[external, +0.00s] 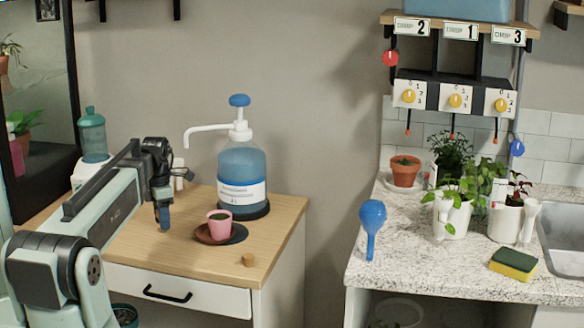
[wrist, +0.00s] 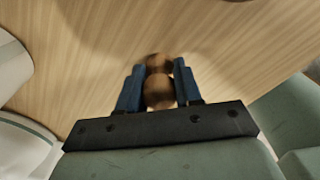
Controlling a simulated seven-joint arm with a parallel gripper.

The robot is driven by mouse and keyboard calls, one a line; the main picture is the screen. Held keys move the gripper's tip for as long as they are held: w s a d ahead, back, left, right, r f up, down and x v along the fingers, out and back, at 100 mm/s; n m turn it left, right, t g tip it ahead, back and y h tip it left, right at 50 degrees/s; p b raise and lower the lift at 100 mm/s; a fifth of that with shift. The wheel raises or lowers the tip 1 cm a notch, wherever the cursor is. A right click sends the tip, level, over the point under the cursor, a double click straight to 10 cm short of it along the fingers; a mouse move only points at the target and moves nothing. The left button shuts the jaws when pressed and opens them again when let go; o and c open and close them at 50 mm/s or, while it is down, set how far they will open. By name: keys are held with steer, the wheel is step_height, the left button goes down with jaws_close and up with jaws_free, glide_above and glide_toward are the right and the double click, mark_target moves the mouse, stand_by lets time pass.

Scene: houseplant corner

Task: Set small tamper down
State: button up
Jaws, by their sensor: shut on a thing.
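My gripper (external: 163,217) is over the left part of the wooden tabletop, blue fingers pointing down, left of the pink pot. In the wrist view my gripper (wrist: 160,72) is shut on the small tamper (wrist: 160,92), a brown wooden piece with two rounded parts showing between the fingers. In the external view the tamper is hidden by the fingers or too small to make out. I cannot tell whether it touches the wooden tabletop (external: 140,245).
The pink pot (external: 219,218) stands on a brown saucer (external: 205,238). A big blue pump bottle (external: 240,165) stands behind it. A small wooden plug (external: 248,260) lies near the front right. The front middle of the tabletop is clear. A speckled counter (external: 400,265) is further right.

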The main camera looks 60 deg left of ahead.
steer(key=o, duration=1)
steer(key=shift+d+r, duration=0.1)
steer(key=shift+r, duration=6)
steer(key=shift+w, duration=0.1)
